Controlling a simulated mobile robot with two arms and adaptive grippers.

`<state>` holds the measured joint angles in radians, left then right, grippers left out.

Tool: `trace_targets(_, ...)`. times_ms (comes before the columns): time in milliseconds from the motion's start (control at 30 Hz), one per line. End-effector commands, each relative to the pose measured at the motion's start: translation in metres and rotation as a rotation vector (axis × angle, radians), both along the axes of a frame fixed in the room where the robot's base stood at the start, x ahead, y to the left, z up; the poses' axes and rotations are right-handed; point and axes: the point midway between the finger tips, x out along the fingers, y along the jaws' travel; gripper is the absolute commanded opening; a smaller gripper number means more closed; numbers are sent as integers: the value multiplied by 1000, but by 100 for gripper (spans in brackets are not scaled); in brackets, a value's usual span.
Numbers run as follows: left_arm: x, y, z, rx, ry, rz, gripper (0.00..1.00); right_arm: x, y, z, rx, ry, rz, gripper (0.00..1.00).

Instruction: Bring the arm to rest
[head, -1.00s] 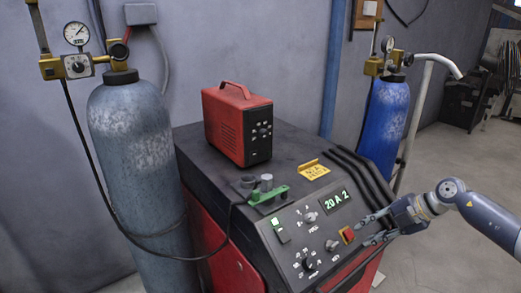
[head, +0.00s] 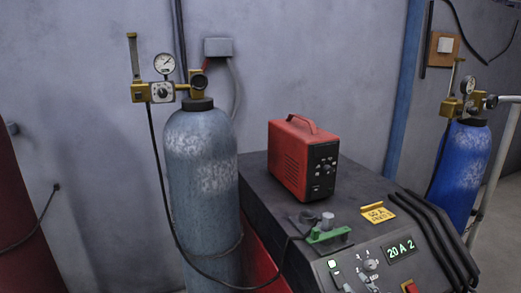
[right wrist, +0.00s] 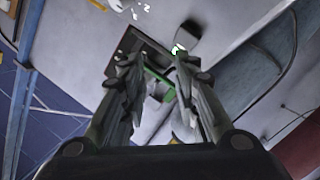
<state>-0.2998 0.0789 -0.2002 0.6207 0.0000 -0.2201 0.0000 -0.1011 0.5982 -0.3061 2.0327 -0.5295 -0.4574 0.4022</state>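My right gripper (right wrist: 158,72) shows only in the right wrist view. Its two dark fingers are apart with a clear gap, and I see nothing held between them. Behind the gap is a grey surface with a dark patch and a green part (right wrist: 158,76); I cannot tell how far away they are. Neither arm shows in the head view, and my left gripper is in no view.
In the head view, a black-and-red machine (head: 270,185) with a control panel carries a red case (head: 303,160). A grey gas cylinder (head: 202,190) stands left of it, a blue cylinder (head: 461,170) behind right. A dark red object (head: 18,225) is at the left edge.

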Motion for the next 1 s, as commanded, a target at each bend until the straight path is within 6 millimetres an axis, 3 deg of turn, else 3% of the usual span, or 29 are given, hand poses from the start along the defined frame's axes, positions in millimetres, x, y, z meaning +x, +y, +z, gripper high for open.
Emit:
trace_targets(167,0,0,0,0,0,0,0,-57,-10,-56,147,272,-212,28)
trace_targets(300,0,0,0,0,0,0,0,-119,-7,-100,229,528,-328,28)
trace_targets(400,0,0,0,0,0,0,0,-163,1,-123,273,698,-374,28)
trace_targets(567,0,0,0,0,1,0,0,-224,16,-143,316,919,-403,28)
trace_targets(800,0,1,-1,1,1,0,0,-301,41,-154,363,1186,-393,28)
trace_targets(1000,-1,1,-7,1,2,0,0,-285,41,-210,349,1192,-398,28)
